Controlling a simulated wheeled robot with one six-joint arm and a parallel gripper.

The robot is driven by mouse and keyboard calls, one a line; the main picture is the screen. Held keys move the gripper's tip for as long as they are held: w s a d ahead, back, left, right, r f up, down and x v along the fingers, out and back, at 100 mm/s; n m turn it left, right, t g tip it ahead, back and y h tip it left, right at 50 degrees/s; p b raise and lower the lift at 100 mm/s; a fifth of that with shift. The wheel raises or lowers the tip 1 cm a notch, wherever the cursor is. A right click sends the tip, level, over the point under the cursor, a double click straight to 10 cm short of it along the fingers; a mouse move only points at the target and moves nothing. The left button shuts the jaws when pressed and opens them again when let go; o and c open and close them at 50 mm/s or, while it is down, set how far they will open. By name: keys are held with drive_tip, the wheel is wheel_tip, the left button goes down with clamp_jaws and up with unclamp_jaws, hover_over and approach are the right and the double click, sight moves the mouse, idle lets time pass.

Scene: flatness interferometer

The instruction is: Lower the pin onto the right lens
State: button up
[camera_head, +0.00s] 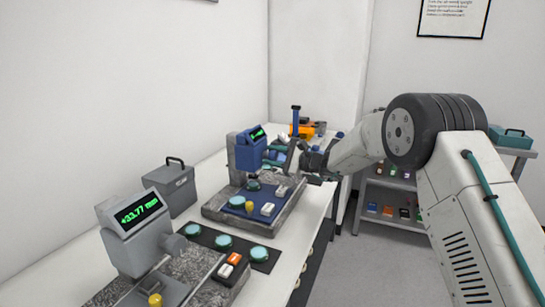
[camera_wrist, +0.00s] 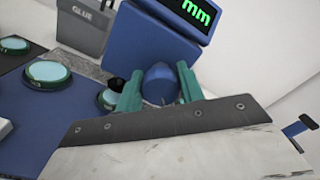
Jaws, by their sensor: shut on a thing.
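In the wrist view my gripper (camera_wrist: 158,84) has its two teal fingers on either side of a round blue knob (camera_wrist: 158,88) on the blue gauge (camera_wrist: 128,35), shut on it. In the head view my gripper (camera_head: 298,158) reaches the right side of this blue gauge (camera_head: 247,152). The dark pin (camera_wrist: 116,84) is beside the left finger, above a teal-rimmed lens (camera_wrist: 107,99) partly hidden by that finger. Whether they touch is unclear. The lens under the pin shows in the head view (camera_head: 253,186). Another lens (camera_head: 237,202) lies on the blue mat, also in the wrist view (camera_wrist: 47,74).
A grey gauge (camera_head: 132,232) reading +33.77 mm stands in front. A dark mat (camera_head: 235,249) between the gauges holds more lenses. A grey glue box (camera_head: 176,187) stands against the wall side. A shelf cart (camera_head: 398,182) stands at right.

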drive_tip(key=n, duration=0.6)
drive_tip(key=shift+f+n, duration=0.1)
drive_tip(key=shift+n, duration=0.2)
drive_tip(key=n, duration=0.5)
drive_tip(key=shift+f, duration=0.1)
drive_tip(key=shift+n, duration=0.4)
drive_tip(key=o, duration=1)
drive_tip(key=shift+d, duration=0.1)
drive_tip(key=shift+c, duration=0.2)
drive_tip(key=v, duration=0.7)
drive_tip(key=shift+s+d, duration=0.15)
drive_tip(key=shift+d, duration=0.15)
